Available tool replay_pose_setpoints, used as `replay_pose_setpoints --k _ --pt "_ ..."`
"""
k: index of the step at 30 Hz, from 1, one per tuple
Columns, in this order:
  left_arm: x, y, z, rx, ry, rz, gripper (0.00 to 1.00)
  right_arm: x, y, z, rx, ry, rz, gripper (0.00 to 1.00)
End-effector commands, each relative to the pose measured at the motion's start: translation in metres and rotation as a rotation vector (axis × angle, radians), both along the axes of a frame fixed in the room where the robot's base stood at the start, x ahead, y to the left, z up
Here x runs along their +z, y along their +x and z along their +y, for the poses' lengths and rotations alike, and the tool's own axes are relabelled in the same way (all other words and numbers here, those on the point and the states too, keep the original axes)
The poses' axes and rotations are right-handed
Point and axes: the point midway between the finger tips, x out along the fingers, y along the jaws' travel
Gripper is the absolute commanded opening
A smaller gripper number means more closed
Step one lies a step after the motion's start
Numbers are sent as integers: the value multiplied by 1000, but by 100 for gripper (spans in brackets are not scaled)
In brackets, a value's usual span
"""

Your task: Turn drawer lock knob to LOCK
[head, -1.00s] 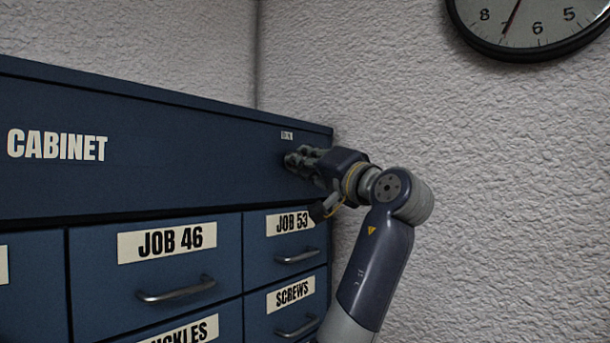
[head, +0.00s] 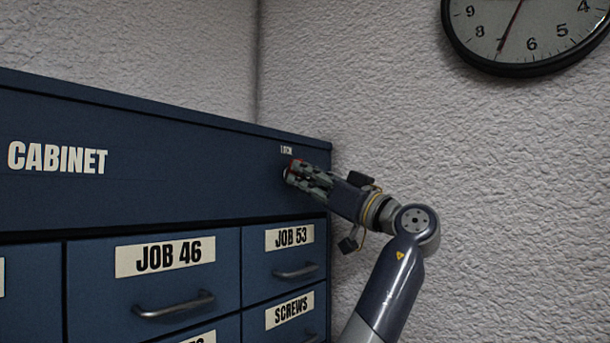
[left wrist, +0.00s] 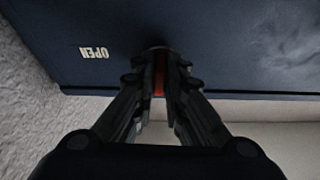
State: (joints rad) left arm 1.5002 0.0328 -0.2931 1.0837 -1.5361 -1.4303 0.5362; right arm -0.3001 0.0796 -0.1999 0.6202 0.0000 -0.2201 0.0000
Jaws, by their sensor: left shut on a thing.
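The lock knob (left wrist: 158,82) is mostly hidden between my fingers; a red part of it shows in the left wrist view, and a bit of red shows at the fingertips in the head view. My left gripper (head: 296,174) is shut on the knob at the upper right of the blue cabinet (head: 200,170). It also fills the middle of the left wrist view (left wrist: 160,92). A small LOCK label (head: 287,149) is just above the gripper. An OPEN label (left wrist: 94,52) appears upside down in the left wrist view. I cannot tell which label the knob points to. My right gripper is not in view.
Drawers with bar handles fill the cabinet below, such as the JOB 53 drawer (head: 254,262) and JOB 46 drawer (head: 100,290). A rough white wall (head: 500,200) stands close to the right. A clock (head: 530,30) hangs on it.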

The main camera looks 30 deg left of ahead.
Motion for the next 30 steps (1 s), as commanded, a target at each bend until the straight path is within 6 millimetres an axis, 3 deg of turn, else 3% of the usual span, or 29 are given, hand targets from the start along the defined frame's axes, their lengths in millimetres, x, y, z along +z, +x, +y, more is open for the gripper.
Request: replay_pose_setpoints --k 21,22,24,30 --pt "-3 1 0 0 -13 -71 0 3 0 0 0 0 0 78" --pt "-3 1 0 -1 -13 -70 18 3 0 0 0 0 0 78" --pt "-3 1 0 -1 -12 -70 32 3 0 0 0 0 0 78" --pt "-1 1 0 0 -10 -71 32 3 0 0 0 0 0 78"
